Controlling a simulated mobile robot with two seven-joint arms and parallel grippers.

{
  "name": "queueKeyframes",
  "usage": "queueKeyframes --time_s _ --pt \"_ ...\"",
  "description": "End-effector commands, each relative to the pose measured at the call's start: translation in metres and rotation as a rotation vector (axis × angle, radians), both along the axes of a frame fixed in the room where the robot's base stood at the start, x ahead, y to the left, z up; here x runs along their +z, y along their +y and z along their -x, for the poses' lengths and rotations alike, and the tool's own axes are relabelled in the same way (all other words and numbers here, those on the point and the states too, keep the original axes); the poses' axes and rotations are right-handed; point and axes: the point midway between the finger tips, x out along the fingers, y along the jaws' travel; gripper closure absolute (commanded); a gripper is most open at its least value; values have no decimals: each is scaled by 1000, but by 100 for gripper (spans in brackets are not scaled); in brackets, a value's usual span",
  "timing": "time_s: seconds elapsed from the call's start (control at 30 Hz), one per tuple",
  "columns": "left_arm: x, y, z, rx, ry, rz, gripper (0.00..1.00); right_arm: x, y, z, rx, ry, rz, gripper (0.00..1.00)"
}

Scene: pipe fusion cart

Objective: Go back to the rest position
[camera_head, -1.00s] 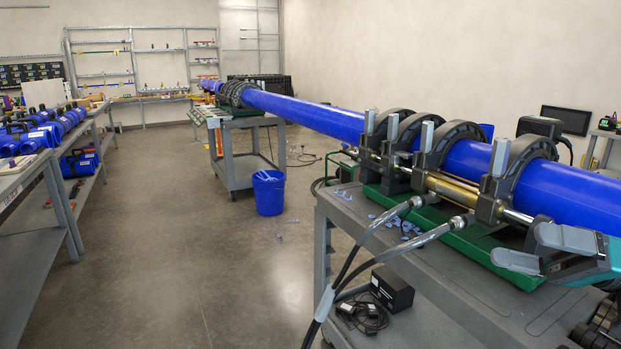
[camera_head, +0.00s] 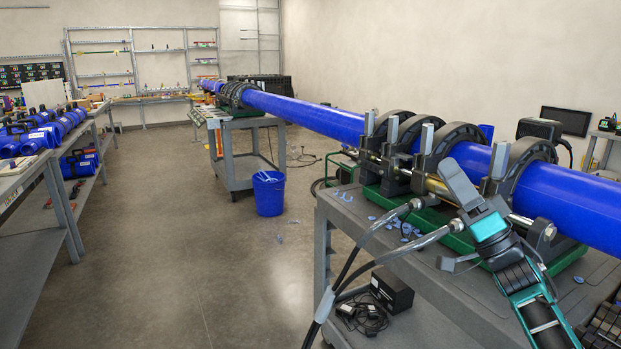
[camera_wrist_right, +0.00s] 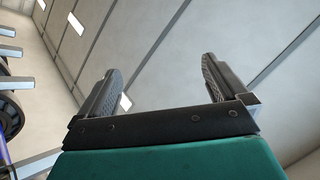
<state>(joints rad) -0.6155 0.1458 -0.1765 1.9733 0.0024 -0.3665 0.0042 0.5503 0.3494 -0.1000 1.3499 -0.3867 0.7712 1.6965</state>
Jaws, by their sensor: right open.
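My right gripper (camera_head: 455,225) is in the head view at the lower right, in front of the near pipe fusion clamp. It is open and empty. In the right wrist view its two fingers (camera_wrist_right: 160,85) stand wide apart with only ceiling and wall between them. The blue pipe (camera_head: 575,200) runs through the black clamp rings (camera_head: 530,150) behind the gripper. The gripper hides part of the brass-coloured cylinder and the green clamp base (camera_head: 372,193). Whether it touches the clamp I cannot tell. My left gripper is not in view.
The grey cart (camera_head: 420,270) carries the clamp and scattered blue shavings. Black hoses (camera_head: 348,262) hang at its front. A blue bucket (camera_head: 268,193) stands on the floor beside a far cart (camera_head: 238,150). A bench (camera_head: 60,200) with blue fittings is at left.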

Motion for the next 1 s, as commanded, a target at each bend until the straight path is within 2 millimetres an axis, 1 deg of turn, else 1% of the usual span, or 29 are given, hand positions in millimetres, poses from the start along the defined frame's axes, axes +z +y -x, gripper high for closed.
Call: queueKeyframes --time_s 0.03,0.1,0.17,0.3,0.4,0.53,0.63,0.8,0.83,0.9,0.97,1.0 --pt "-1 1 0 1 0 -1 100 -3 -10 -11 -118 5 23 0" --pt "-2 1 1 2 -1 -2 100 -8 -24 -26 -290 22 70 0" --pt "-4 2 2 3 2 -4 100 -15 -36 -38 -429 46 125 0" --pt "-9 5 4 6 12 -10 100 -38 -62 -63 -718 134 302 0" --pt "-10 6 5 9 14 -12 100 -59 -79 -75 -878 212 461 0" --pt "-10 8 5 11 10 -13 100 -85 -94 -85 -1009 305 672 0" --pt "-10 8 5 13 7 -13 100 -104 -103 -88 -1065 365 825 0" --pt "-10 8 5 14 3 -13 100 -134 -112 -90 -1100 449 1075 0" --pt "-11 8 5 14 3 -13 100 -145 -110 -87 -1091 461 1110 0" --pt "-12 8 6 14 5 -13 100 -176 -96 -72 -1049 480 1119 0" --pt "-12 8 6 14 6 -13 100 -198 -85 -60 -1017 496 1131 0" --pt "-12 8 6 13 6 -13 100 -214 -78 -51 -996 508 1139 0"
